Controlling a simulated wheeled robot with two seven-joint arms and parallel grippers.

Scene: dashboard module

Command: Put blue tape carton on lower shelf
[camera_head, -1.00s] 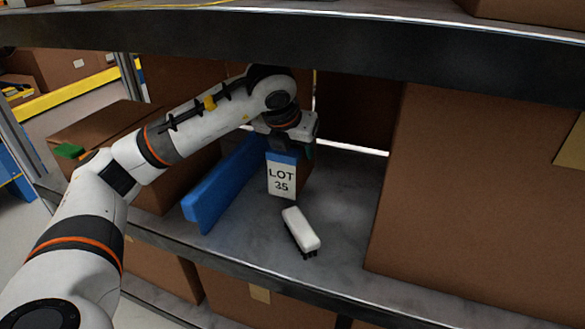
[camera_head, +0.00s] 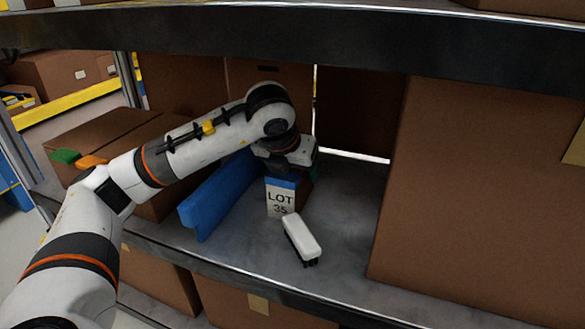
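A small carton (camera_head: 280,199) with a blue band and a white "LOT 35" label stands upright on the grey shelf (camera_head: 345,255). My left gripper (camera_head: 289,170) is right at the top of this carton. Its fingers are mostly hidden by the gripper body and the carton, so I cannot tell whether they are shut on it. The carton's base is partly hidden behind a white brush. My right gripper is not in view.
The white brush (camera_head: 302,235) with dark bristles lies just in front of the carton. A long blue divider (camera_head: 212,200) stands to its left. A big brown box (camera_head: 480,190) fills the right, brown boxes (camera_head: 110,150) stand left, and a dark shelf beam (camera_head: 300,45) crosses above.

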